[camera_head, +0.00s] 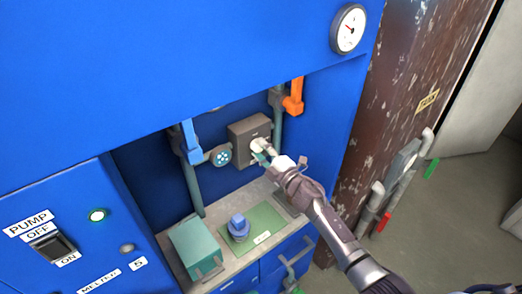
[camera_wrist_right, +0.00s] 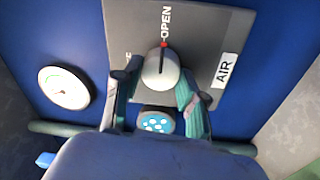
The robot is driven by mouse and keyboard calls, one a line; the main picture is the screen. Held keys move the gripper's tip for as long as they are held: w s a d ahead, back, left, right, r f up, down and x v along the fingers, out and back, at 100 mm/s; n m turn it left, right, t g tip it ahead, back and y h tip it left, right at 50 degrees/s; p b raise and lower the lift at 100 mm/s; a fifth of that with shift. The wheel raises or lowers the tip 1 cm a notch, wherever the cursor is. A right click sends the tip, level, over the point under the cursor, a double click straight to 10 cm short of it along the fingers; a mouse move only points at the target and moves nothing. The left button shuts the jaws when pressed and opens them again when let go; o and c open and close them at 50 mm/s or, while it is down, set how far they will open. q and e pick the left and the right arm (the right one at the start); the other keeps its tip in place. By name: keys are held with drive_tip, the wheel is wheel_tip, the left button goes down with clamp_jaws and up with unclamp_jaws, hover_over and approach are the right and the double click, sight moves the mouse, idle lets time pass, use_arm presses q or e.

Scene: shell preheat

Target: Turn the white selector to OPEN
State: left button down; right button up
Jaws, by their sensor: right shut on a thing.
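The white selector (camera_wrist_right: 160,72) is a round knob on a grey plate (camera_wrist_right: 205,30) in the right wrist view. Its dark line and red tip point up at the word OPEN. My right gripper (camera_wrist_right: 155,92) has one finger on each side of the knob and is shut on it. In the head view the selector (camera_head: 257,145) sits on a grey-brown box (camera_head: 244,131) on the blue back wall, partly hidden by my right gripper (camera_head: 267,157). My left gripper is in neither view.
An orange valve handle (camera_head: 293,97) is just right of the box, and a blue one (camera_head: 190,142) is to the left. Below are a teal box (camera_head: 197,246) and a blue knob (camera_head: 238,225) on a green plate. A gauge (camera_wrist_right: 64,88) shows in the wrist view.

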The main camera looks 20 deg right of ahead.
drive_tip(key=o, duration=1.2)
drive_tip(key=shift+c, duration=0.2)
drive_tip(key=v, duration=1.2)
